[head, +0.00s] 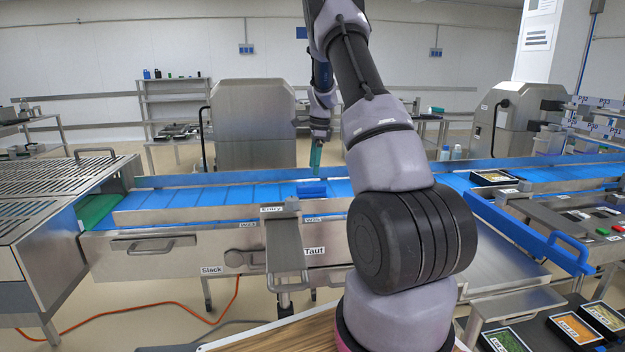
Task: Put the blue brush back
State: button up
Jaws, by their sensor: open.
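A small dark blue block (311,188) lies on the lighter blue conveyor belt (215,194), near its front rail. It may be the blue brush, but it is too small to be sure. My gripper (316,165) hangs above the belt, pointing down, just over this block and apart from it as far as I can tell. The gripper is open. A teal piece shows at its end; I cannot tell whether this is its fingers or something behind. My own arm hides part of the belt and machine to the right.
Metal rails (200,215) edge the belt. A lever (285,245) stands at the front by "Slack" and "Taut" labels. A blue guard with a handle (520,230) slants at the right. Filled trays (575,328) sit lower right. A steel machine (50,185) stands left.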

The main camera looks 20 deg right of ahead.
jog(key=s+a+r+n+t, duration=0.1)
jog(key=s+a+r+n, duration=0.2)
jog(key=s+a+r, duration=0.5)
jog(key=s+a+r+n+t, duration=0.2)
jog(key=s+r+n, duration=0.2)
jog(key=r, duration=0.8)
jog(key=s+a+r+n+t, duration=0.1)
jog(key=s+a+n, duration=0.2)
jog(key=s, duration=0.5)
jog(key=s+a+r+n+t, duration=0.1)
jog(key=s+a+n, duration=0.2)
jog(key=s, duration=0.5)
jog(key=s+a+r+n+t, duration=0.1)
jog(key=s+a+r+n, duration=0.1)
jog(key=s, duration=0.6)
jog(key=shift+s+a+n+t+y, duration=0.35)
jog(key=shift+a+n, duration=0.3)
jog(key=shift+n, duration=0.45)
jog(key=shift+w, duration=0.1)
